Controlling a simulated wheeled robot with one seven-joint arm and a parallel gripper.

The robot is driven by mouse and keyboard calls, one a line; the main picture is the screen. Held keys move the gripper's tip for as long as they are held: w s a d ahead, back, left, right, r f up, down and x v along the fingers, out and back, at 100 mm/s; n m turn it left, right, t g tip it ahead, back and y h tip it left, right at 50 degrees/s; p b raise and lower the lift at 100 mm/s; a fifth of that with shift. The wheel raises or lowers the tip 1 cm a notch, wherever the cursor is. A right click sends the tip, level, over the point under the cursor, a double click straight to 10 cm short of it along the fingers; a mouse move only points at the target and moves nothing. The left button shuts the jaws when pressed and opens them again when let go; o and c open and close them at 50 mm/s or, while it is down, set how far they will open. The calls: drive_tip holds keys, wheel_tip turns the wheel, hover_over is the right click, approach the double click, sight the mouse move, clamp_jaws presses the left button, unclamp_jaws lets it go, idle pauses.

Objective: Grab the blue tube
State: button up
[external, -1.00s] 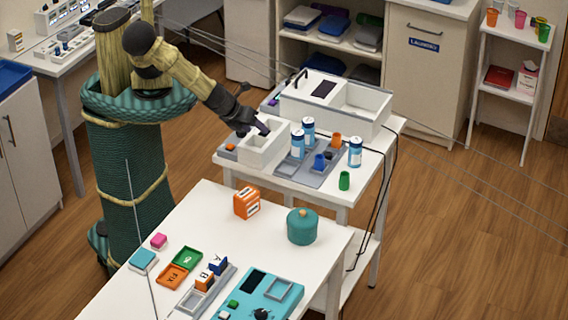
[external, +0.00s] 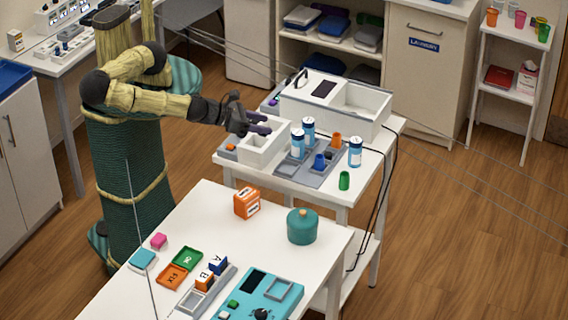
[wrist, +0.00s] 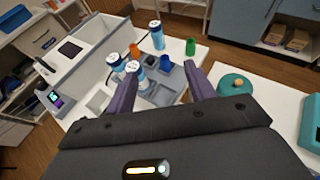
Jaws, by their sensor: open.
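The blue tube (external: 319,161) is short and stands in the grey tray (external: 318,181) on the far white table. It also shows in the wrist view (wrist: 166,62), beyond and between my fingertips. My gripper (external: 266,124) is level, open and empty, above the white open box to the left of the tube. In the wrist view my two purple fingers (wrist: 163,76) are spread apart, with nothing between them.
Blue-and-white bottles (external: 297,144) stand between my gripper and the tube, and another bottle (external: 355,152) is right of it. An orange tube (external: 336,140) is behind it and a green one (external: 344,181) in front. A teal pot (external: 302,228) stands on the near table.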

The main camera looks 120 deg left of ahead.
wheel_tip(320, 180, down, 10)
drive_tip(key=shift+r, duration=0.15)
drive_tip(key=p, duration=0.3)
approach(312, 171)
drive_tip(key=a, duration=0.1)
drive_tip(key=w+a+r, duration=0.1)
drive_tip(key=w+a, duration=0.1)
drive_tip(key=shift+w+a+r, duration=0.25)
drive_tip(key=shift+r, duration=0.05)
drive_tip(key=p+x, duration=0.1)
drive_tip(key=x, duration=0.5)
drive_tip(key=shift+p, duration=0.3)
drive_tip(key=shift+s+d, duration=0.1)
drive_tip(key=c, duration=1)
